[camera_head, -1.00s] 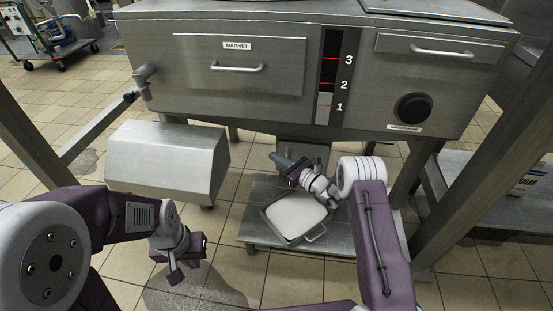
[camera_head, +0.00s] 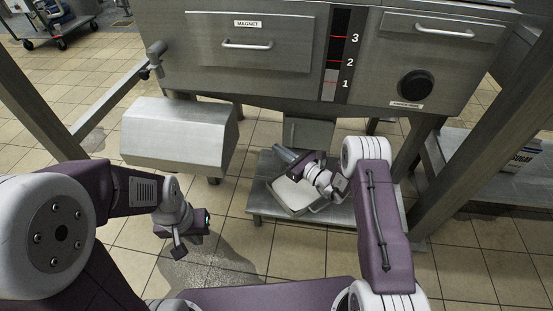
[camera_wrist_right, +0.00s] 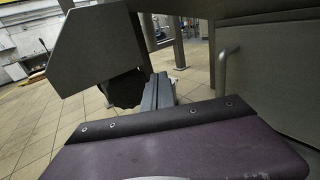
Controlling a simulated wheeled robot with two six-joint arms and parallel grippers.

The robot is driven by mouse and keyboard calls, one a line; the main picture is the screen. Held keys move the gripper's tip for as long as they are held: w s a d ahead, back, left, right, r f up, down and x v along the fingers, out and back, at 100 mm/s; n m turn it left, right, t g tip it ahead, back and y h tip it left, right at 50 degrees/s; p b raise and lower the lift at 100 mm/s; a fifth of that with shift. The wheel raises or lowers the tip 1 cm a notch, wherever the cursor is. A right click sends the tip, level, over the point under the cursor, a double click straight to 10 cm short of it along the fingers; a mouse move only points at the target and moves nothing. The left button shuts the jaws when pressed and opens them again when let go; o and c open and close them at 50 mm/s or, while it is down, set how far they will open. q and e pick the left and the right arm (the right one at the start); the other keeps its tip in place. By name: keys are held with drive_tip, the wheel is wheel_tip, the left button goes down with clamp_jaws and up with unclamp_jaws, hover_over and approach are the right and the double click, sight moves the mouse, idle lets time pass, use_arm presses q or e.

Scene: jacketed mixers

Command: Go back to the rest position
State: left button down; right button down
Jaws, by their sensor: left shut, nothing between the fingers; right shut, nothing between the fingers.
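My left gripper (camera_head: 179,250) hangs over the tiled floor at the lower left, shut and empty, apart from other things. My right gripper (camera_head: 284,155) is shut and empty, pointing toward the machine's underside. In the head view it covers part of a metal tray (camera_head: 318,209) with white contents, which sits on a low metal platform (camera_head: 262,203). I cannot tell how far above the tray it is. The right wrist view shows its closed fingers (camera_wrist_right: 157,92) with nothing between them.
A steel machine (camera_head: 180,67) with a MAGNET drawer (camera_head: 247,44), a black knob (camera_head: 415,85) and a level scale (camera_head: 338,62) stands ahead. A sloped metal housing (camera_head: 175,138) juts out at left. Steel legs (camera_head: 453,180) flank the work area. Tiled floor is free nearer me.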

drive_tip(key=s, duration=0.2)
drive_tip(key=s+a+p, duration=0.1)
drive_tip(key=s, duration=0.2)
drive_tip(key=shift+s+a+p, duration=0.1)
drive_tip(key=shift+a+p, duration=0.1)
drive_tip(key=shift+p, duration=0.1)
drive_tip(key=shift+r, duration=0.1)
